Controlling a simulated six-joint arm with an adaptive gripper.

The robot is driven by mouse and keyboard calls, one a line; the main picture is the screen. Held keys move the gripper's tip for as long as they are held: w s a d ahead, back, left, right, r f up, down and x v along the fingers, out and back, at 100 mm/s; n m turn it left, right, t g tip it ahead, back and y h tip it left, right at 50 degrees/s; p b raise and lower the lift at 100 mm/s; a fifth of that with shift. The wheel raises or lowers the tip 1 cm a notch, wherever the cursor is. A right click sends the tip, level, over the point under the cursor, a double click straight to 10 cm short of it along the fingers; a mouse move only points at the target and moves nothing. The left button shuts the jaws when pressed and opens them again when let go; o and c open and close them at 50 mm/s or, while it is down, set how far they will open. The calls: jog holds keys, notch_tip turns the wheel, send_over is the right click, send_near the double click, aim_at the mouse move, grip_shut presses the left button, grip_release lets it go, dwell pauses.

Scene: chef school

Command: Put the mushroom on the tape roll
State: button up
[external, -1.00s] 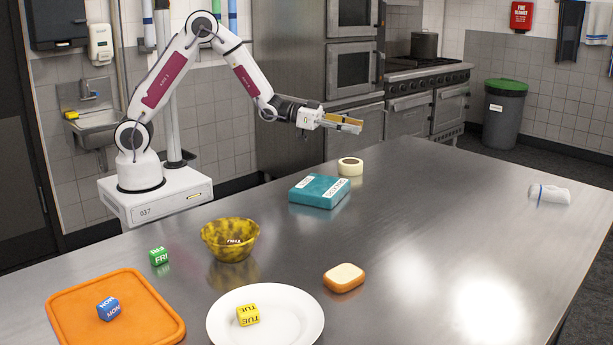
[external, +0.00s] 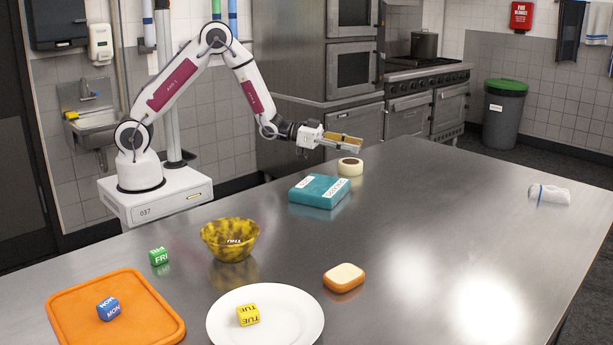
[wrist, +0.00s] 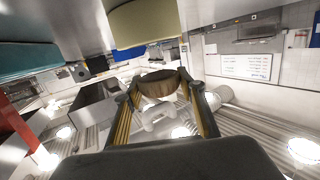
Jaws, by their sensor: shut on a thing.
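The mushroom (wrist: 158,83), with a dark brown cap and a pale stem, sits between the two fingers of my gripper in the wrist view. My gripper (external: 345,142) is shut on it; in the external view I cannot make the mushroom out clearly. The cream tape roll (external: 350,168) lies flat on the steel table behind the teal box. My gripper is above the tape roll and apart from it, slightly to its left. A yellowish round shape at the top of the wrist view looks like the tape roll (wrist: 145,24).
The teal box (external: 320,191) lies just in front of the tape roll. A yellow bowl (external: 230,240), bread (external: 344,278), a white plate (external: 290,327) with a yellow cube, and an orange board (external: 75,325) are nearer. The table's right side is mostly clear.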

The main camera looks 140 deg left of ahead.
aim_at(350, 161)
jog(key=shift+f, duration=1.85)
jog(key=shift+f, duration=0.2)
jog(key=o, duration=1)
jog(key=shift+r, duration=0.15)
jog(key=shift+s+d, duration=0.1)
jog(key=shift+s, duration=0.05)
jog(key=shift+v, duration=5.85)
